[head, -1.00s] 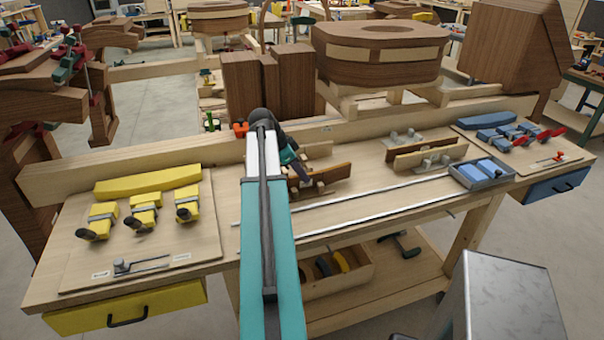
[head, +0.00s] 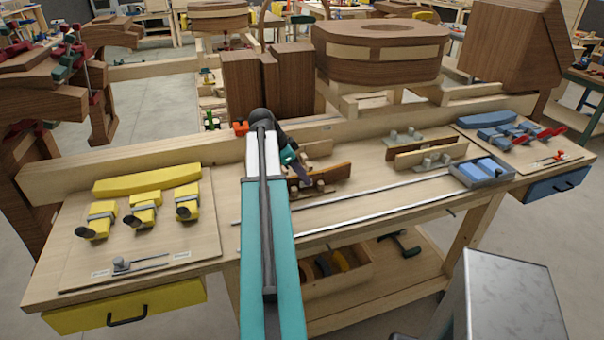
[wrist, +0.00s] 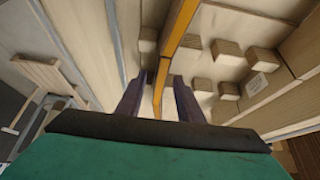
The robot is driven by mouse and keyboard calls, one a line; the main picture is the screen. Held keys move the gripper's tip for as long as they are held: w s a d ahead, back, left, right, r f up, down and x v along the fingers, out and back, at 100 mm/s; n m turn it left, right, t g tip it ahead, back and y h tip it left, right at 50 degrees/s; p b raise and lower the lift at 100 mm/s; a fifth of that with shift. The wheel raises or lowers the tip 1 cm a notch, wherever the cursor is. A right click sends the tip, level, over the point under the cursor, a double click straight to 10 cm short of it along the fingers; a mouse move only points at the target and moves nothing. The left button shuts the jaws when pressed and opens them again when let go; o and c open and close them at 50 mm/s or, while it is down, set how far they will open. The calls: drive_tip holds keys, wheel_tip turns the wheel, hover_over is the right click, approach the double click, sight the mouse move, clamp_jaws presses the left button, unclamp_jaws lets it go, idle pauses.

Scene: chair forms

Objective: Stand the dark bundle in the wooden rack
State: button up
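A dark brown strip (head: 332,176), which seems to be the dark bundle, stands on edge on the bench among small pale wooden blocks (head: 320,187). In the wrist view it shows as a long strip with an orange-brown edge (wrist: 181,31), running between my fingers. My gripper (wrist: 159,80) points down at it, one finger on each side, with a gap visible on both sides. The gripper also shows in the head view (head: 302,178), at the strip's left end. Pale blocks (wrist: 200,55) stand beside the strip; I cannot tell whether they form the rack.
Two boards (head: 432,153) with grey clamps stand to the right. Long metal bars (head: 370,208) lie along the bench front. Yellow clamps (head: 145,213) lie left, a blue tray (head: 482,175) and blue clamps (head: 505,132) right. Tall dark wooden blocks (head: 243,85) rise behind.

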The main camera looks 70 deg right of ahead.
drive_tip(key=b+v, duration=0.4)
drive_tip(key=v, duration=0.9)
drive_tip(key=shift+w+r, duration=0.15)
drive_tip(key=shift+r, duration=0.2)
drive_tip(key=shift+a, duration=0.15)
idle(0.5)
